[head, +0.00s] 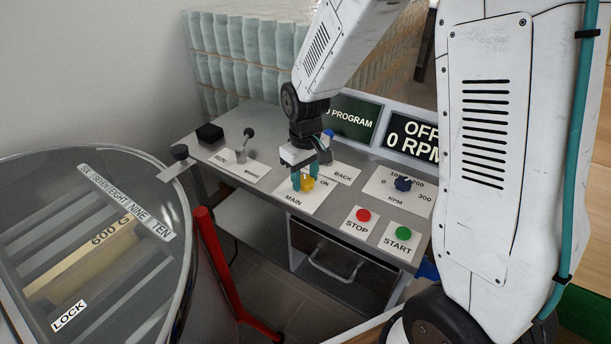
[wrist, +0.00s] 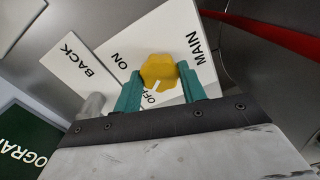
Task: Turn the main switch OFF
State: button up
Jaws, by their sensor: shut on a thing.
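The main switch is a yellow knob (head: 307,184) on a white plate marked MAIN (head: 293,201) on the grey console. It also shows in the wrist view (wrist: 160,68), between the teal fingers. My gripper (head: 306,176) points down over the plate and is shut on the knob, one finger on each side. In the wrist view, a white mark on the knob points toward the OFF label (wrist: 149,98), which the knob and a finger partly cover. The ON label (wrist: 118,60) lies to the left of the knob.
A BACK plate (head: 343,174) with a blue-tipped part is close behind my gripper. A black-topped lever (head: 247,138) stands to the left. A red STOP button (head: 363,215), green START button (head: 403,233) and RPM dial (head: 402,184) are to the right. The display (head: 413,135) reads OFF, 0 RPM.

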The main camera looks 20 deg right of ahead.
aim_at(306, 181)
jog(key=shift+w+r, duration=0.1)
jog(key=o, duration=1)
notch_tip(306, 181, up, 8)
jog(key=shift+f, duration=0.15)
jog(key=shift+s, duration=0.4)
jog(key=s+d+r+m, duration=0.1)
jog(key=s+r, duration=0.3)
jog(key=s, duration=0.4)
jog(key=s+d+r+m, duration=0.1)
jog(key=s+r, duration=0.2)
jog(key=s, duration=0.6)
jog(key=s+d+r+m+t, duration=0.1)
jog(key=s+r, duration=0.3)
jog(key=s, duration=0.4)
jog(key=shift+s+d+r+m, duration=0.1)
jog(key=shift+s+r+m, duration=0.1)
jog(key=shift+r+m, duration=0.1)
